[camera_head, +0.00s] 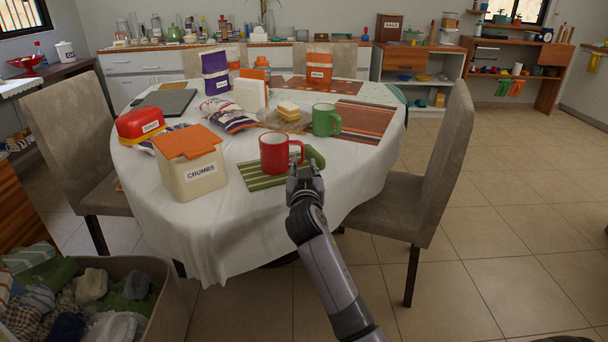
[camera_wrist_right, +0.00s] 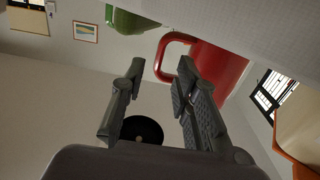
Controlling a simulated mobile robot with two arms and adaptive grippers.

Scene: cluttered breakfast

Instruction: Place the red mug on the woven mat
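The red mug (camera_head: 273,154) is upright over the green striped mat (camera_head: 262,182) near the table's front edge; I cannot tell whether its base touches the mat. Its handle faces right. A red-orange striped mat (camera_head: 365,119) lies farther back right. My right gripper (camera_head: 303,168) is just right of the mug, by its handle. In the wrist view, the right gripper (camera_wrist_right: 160,78) has its fingers apart, with the handle of the red mug (camera_wrist_right: 215,65) just beyond the fingertips, apparently not gripped. My left gripper is not in view.
A green mug (camera_head: 326,120) stands behind right. A green item (camera_head: 315,156), partly hidden, lies by my gripper. The cream crumbs bin (camera_head: 188,172) is left of the mat. A food plate (camera_head: 270,118) is behind. A chair (camera_head: 430,180) stands at the table's right.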

